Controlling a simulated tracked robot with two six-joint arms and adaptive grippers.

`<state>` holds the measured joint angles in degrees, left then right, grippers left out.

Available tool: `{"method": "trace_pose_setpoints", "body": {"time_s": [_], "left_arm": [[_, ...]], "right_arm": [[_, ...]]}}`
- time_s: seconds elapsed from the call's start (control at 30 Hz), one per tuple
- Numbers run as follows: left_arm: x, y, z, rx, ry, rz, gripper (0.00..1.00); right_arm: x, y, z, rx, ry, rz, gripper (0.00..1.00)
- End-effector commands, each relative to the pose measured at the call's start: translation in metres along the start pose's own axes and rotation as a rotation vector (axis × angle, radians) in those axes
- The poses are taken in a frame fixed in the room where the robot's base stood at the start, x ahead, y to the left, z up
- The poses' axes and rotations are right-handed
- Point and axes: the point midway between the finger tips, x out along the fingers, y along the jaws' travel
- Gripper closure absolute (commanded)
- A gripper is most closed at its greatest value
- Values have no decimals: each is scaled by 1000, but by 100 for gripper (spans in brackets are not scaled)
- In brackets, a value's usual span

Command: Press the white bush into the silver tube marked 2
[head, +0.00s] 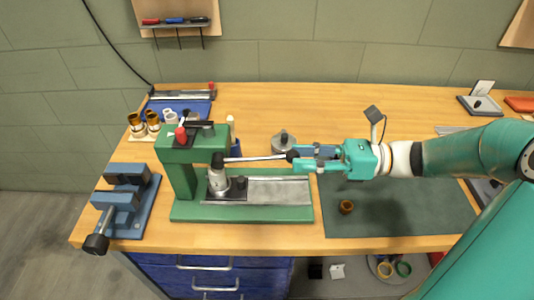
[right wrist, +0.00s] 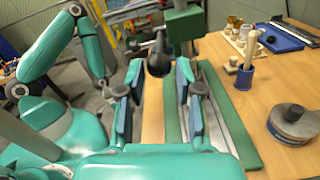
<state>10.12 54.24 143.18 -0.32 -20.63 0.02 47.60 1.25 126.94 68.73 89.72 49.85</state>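A silver tube (head: 218,181) stands on the plate of the green arbor press (head: 181,180), under the ram. No number is readable on it. I cannot make out a white bush at the tube's top, where the ram hides it. The press lever (head: 255,158) points right and ends in a dark ball knob (right wrist: 158,62). My right gripper (head: 301,157) is at the knob end; in the right wrist view its fingers (right wrist: 158,75) stand apart with the knob between their tips and gaps on both sides.
A blue vise (head: 127,200) stands left of the press. White and brass pieces (head: 153,120) sit in a rack behind it. A grey round weight (head: 284,142) stands behind the lever. A brown ring (head: 346,206) lies on the dark mat (head: 390,222), otherwise mostly clear.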

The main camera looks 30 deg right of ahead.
Motion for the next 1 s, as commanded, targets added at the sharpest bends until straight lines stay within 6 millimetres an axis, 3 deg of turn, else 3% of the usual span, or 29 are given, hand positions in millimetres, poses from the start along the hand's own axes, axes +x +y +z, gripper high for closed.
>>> {"method": "trace_pose_setpoints", "body": {"time_s": [0.1, 0.33, 0.77, 0.8, 1.0], "left_arm": [[-3, 1, 0, 0, 0, 0, 55], [-6, 2, 0, 0, 0, 0, 55], [-6, 2, 0, 0, 0, 0, 55], [-6, 2, 0, 0, 0, 0, 55], [-6, 2, 0, 0, 0, 0, 55]], "right_arm": [[27, 2, 1, 2, 0, 7, 65], [60, 1, 0, 2, 1, 5, 65], [71, 0, -1, 2, 1, 1, 65], [71, 0, -1, 2, 1, 2, 67], [71, 0, -1, 2, 1, 2, 100]]}}
